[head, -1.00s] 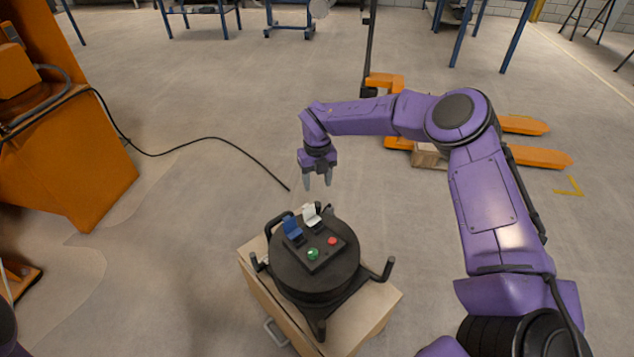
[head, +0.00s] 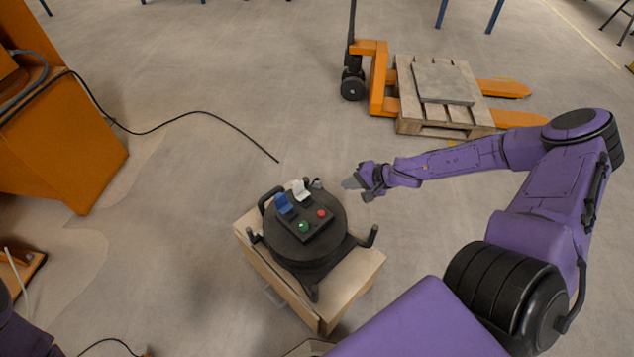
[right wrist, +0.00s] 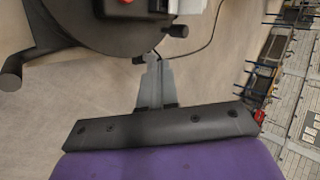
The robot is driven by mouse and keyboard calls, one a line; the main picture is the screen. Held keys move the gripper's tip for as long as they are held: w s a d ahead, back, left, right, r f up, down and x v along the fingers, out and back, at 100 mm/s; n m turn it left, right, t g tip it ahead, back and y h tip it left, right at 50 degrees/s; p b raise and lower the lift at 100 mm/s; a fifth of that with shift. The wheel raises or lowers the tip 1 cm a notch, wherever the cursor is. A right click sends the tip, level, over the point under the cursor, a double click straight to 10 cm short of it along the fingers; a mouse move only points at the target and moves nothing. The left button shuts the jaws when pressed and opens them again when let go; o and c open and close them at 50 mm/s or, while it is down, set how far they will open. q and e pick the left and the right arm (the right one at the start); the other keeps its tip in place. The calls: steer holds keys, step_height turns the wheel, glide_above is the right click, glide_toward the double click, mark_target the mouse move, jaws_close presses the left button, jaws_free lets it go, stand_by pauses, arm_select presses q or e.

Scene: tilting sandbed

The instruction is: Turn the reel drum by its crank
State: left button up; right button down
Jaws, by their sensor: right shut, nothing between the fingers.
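The dark round reel drum (head: 276,238) lies flat, with a black frame of arms and upturned ends around it. A small upright knob (head: 317,183), which looks like the crank handle, stands at its far right edge. My right gripper (head: 350,183) points left, a short way right of that knob, with its fingers shut and empty. In the right wrist view the shut fingers (right wrist: 154,82) point at the drum's edge (right wrist: 75,22), with a dark knob (right wrist: 178,30) just beyond the tips. I cannot tell whether they touch. My left gripper is out of view.
A panel with a blue and a white lever and green and red buttons (head: 304,226) sits on the drum. The drum stands on a wooden box (head: 350,285). An orange pallet jack with a wooden pallet (head: 405,75) stands behind. An orange cabinet (head: 65,150) is at left.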

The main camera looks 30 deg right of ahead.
mark_target(309, 185)
steer(key=b+x, duration=0.2)
steer(key=x, duration=0.1)
steer(key=b+x, duration=0.6)
steer(key=shift+s+d+f, duration=0.1)
steer(key=shift+f, duration=0.45)
steer(key=w, duration=0.1)
steer(key=w+a, duration=0.1)
steer(key=w, duration=0.1)
steer(key=shift+w+a+r+b, duration=0.2)
steer(key=shift+a+r+b, duration=0.05)
steer(key=shift+a+b, duration=0.15)
steer(key=shift+w+a+r, duration=0.1)
steer(key=shift+w+a, duration=0.1)
steer(key=shift+w, duration=0.15)
